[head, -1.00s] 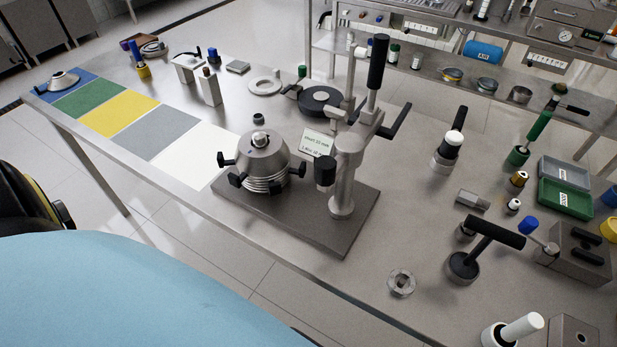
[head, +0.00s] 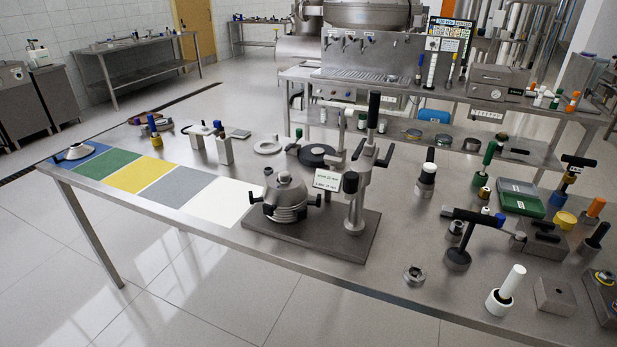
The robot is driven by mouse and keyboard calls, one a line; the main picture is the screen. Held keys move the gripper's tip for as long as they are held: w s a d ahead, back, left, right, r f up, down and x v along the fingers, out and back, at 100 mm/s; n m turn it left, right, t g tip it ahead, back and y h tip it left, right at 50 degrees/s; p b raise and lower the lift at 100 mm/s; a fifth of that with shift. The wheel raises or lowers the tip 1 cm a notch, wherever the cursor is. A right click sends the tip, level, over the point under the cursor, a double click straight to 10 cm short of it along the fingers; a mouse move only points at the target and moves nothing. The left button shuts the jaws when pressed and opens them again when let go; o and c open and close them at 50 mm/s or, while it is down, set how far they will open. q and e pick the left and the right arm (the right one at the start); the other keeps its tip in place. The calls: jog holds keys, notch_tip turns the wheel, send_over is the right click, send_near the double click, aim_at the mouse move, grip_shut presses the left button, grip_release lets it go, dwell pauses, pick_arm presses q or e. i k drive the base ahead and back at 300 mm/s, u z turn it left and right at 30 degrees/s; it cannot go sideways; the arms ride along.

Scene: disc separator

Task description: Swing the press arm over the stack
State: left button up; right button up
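The disc stack (head: 286,212) sits on the left part of a dark base plate (head: 335,249). It is a grey cone with black knobs around its lower edge and a small rounded top. The press column (head: 355,212) stands upright on the plate to the right of the stack. The press arm (head: 368,165) is at the column's top, with a tall black upright handle (head: 373,112) and a black side bar (head: 387,155). The arm is beside the stack, toward the back right, and not above it. Neither of my grippers is in view.
Coloured mats, including the white mat (head: 220,202), lie on the table to the left. A black disc (head: 317,155) lies behind the press. A black-handled tool (head: 457,258) and a white-handled tool (head: 505,290) stand to the right. The front table edge runs close before the base plate.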

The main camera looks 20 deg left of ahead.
aim_at(362, 166)
jog(key=u, duration=0.8)
jog(key=i, duration=0.45)
